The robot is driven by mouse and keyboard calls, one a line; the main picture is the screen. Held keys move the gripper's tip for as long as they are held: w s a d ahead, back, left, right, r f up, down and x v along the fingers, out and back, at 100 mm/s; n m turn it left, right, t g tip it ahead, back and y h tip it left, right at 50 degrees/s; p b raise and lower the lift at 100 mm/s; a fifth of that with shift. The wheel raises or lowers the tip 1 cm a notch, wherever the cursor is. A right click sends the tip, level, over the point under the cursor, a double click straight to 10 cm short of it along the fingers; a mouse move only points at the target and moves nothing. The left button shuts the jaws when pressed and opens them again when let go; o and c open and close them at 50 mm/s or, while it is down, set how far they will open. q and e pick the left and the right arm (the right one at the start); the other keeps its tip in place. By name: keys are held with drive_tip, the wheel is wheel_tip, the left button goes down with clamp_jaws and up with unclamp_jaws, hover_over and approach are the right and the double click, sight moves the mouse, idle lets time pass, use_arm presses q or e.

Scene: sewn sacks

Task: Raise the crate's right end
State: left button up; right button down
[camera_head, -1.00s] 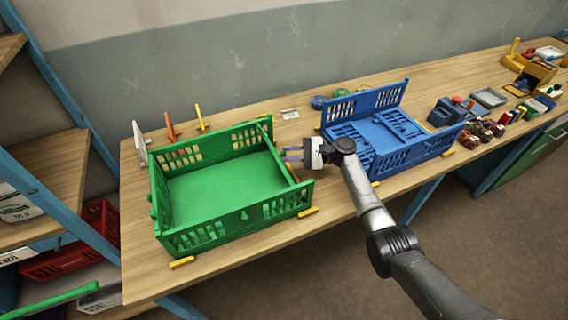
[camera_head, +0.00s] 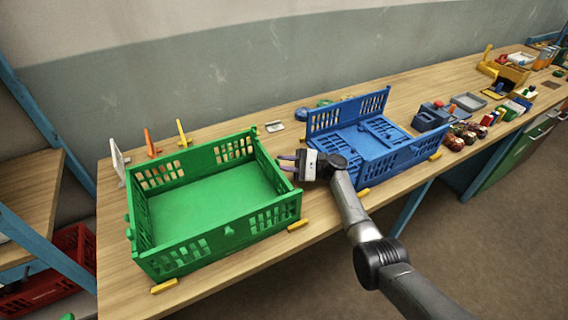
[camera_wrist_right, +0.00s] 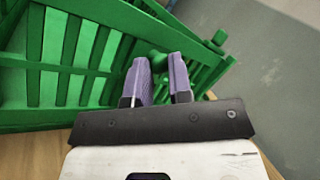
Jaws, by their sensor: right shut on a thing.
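The green crate (camera_head: 205,205) stands at the left of the bench with its long sides and left end up. Its right end (camera_head: 271,165) runs between the corners of the long sides and looks upright or nearly so. My right gripper (camera_head: 284,163) is at the top of this end, on its outer side. In the right wrist view its purple fingers (camera_wrist_right: 158,72) are shut on a small green knob (camera_wrist_right: 158,60) of the slatted end (camera_wrist_right: 70,55). The fingers partly hide the knob. My left gripper is not in view.
Yellow blocks (camera_head: 165,286) lie along the green crate's front. Orange and yellow upright pieces (camera_head: 152,143) stand behind it. Small goods crowd the bench's far right.

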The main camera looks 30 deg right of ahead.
drive_tip(key=shift+f, duration=0.1)
drive_tip(key=c, duration=1.3)
unclamp_jaws()
